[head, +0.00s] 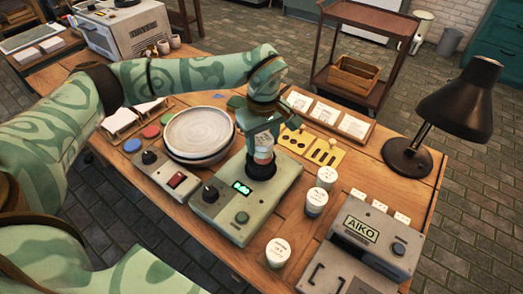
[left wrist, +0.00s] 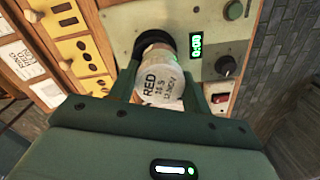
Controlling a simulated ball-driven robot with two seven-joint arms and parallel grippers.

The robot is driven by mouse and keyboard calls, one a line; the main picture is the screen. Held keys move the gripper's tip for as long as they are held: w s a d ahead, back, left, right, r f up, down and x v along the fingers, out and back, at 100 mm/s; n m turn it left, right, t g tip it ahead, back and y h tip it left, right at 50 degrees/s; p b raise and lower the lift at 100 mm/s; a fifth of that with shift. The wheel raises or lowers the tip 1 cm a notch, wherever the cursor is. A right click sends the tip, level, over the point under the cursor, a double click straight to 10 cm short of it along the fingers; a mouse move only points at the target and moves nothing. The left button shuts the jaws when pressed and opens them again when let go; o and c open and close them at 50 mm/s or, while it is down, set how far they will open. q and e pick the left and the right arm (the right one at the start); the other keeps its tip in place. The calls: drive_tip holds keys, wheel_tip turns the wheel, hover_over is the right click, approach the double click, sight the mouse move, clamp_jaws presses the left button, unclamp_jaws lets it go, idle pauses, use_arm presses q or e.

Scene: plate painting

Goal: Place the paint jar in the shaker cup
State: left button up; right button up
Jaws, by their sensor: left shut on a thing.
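The paint jar (head: 264,146), white with a lid reading RED in the left wrist view (left wrist: 162,84), is held upright between the fingers of my left gripper (head: 263,140). The gripper is shut on it, with one finger at each side in the left wrist view (left wrist: 161,78). The black shaker cup (head: 261,171) is on top of the grey-green shaker machine (head: 232,222), which has a green display. The jar's bottom is right at the cup's mouth; I cannot tell how far inside it is. My right gripper is not in view.
Several other white jars, including one (head: 326,177) and another (head: 278,252), stand right of the shaker. Stacked plates (head: 199,133) lie at its left. The AIKO machine (head: 368,240) is at front right, a black lamp (head: 407,157) behind it. Yellow stencils (head: 323,153) lie behind the shaker.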

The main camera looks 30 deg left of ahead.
sight(261, 150)
use_arm(q)
drive_tip(key=shift+w+a+f, duration=0.25)
drive_tip(key=shift+w+f, duration=0.05)
drive_tip(key=shift+f, duration=0.2)
drive_tip(key=shift+w+a+f, duration=0.25)
drive_tip(key=shift+f, duration=0.2)
drive_tip(key=f, duration=0.1)
drive_tip(key=f+b, duration=0.2)
drive_tip(key=shift+w+a+f, duration=0.2)
drive_tip(key=shift+a+f, duration=0.05)
drive_tip(key=shift+f, duration=0.15)
drive_tip(key=shift+r, duration=0.1)
drive_tip(key=o, duration=1)
drive_tip(key=shift+o, duration=0.2)
wheel_tip(261, 150, up, 12)
drive_tip(key=p, duration=0.3)
drive_tip(key=shift+p, duration=0.3)
